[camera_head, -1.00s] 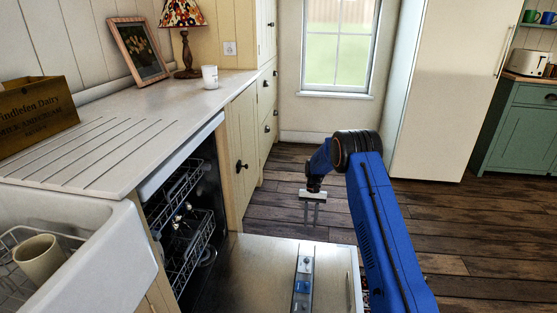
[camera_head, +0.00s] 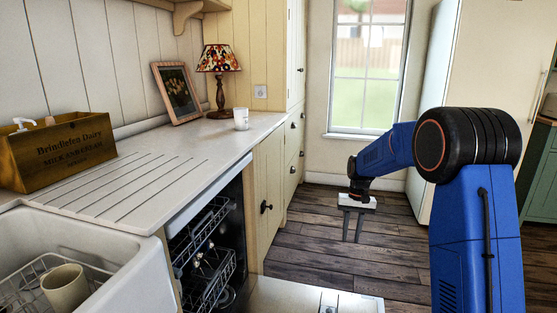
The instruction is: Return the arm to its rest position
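My blue arm (camera_head: 478,240) rises at the right of the head view, with a black joint at its elbow. Its forearm reaches left and slightly down to my gripper (camera_head: 352,238). The gripper hangs over the wooden floor, beyond the open dishwasher door, with its fingers pointing down. The two grey fingers are apart with nothing between them, so it is open and empty.
The open dishwasher door (camera_head: 285,298) lies low in front, beside its racks (camera_head: 208,265). The counter (camera_head: 150,170) on the left bears a white mug (camera_head: 241,119), lamp (camera_head: 219,62), picture frame (camera_head: 177,92) and wooden crate (camera_head: 60,150). A beige cup (camera_head: 65,288) sits in the sink rack. Floor (camera_head: 320,255) beyond is clear.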

